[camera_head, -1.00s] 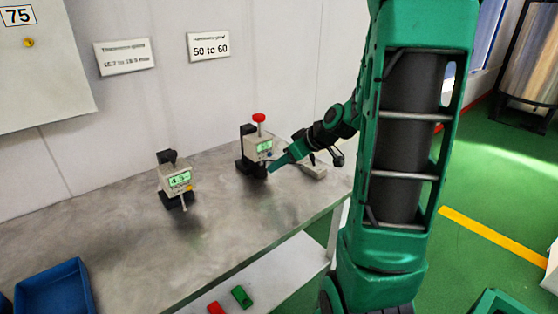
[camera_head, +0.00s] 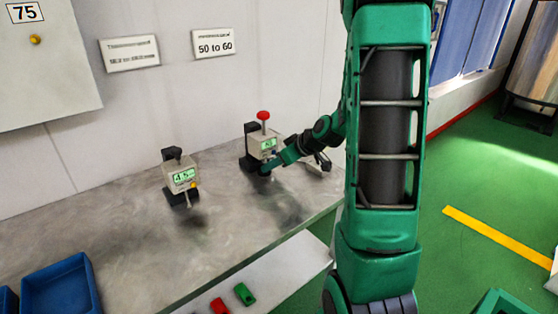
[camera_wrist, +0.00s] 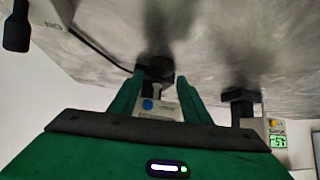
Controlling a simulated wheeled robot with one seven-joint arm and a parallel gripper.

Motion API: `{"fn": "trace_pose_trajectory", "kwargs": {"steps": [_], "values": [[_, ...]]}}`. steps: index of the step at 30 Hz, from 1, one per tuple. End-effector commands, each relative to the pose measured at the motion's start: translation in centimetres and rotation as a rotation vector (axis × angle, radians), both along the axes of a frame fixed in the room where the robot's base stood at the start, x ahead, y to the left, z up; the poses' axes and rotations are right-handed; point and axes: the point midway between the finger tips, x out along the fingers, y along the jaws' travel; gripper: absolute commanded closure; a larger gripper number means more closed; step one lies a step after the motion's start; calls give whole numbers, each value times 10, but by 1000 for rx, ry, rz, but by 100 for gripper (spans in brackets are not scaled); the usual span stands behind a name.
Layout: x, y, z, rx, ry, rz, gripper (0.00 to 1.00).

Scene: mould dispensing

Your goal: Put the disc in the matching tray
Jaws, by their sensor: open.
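My gripper (camera_head: 268,169) is at the front of the red-knobbed gauge (camera_head: 264,144) on the grey bench. In the wrist view its green fingers (camera_wrist: 160,80) are apart, on either side of the gauge's lower part. A dark round shape (camera_wrist: 158,72) shows between the fingertips; I cannot tell whether it is the disc or the gauge's foot. No disc can be clearly made out.
A second gauge (camera_head: 180,179) with a lit display stands left on the bench (camera_head: 110,225). Red (camera_head: 219,305) and green (camera_head: 245,293) pieces lie on the lower shelf (camera_head: 285,270). A green container (camera_head: 500,303) shows at lower right. The bench front is clear.

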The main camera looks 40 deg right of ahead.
Motion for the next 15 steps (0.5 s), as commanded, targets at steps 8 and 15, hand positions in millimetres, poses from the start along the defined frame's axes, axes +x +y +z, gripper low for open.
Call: {"fn": "trace_pose_trajectory", "kwargs": {"steps": [8, 15], "values": [[26, 7, -26, 1, 3, 1, 57], [34, 8, -33, 0, 0, 0, 57]]}}
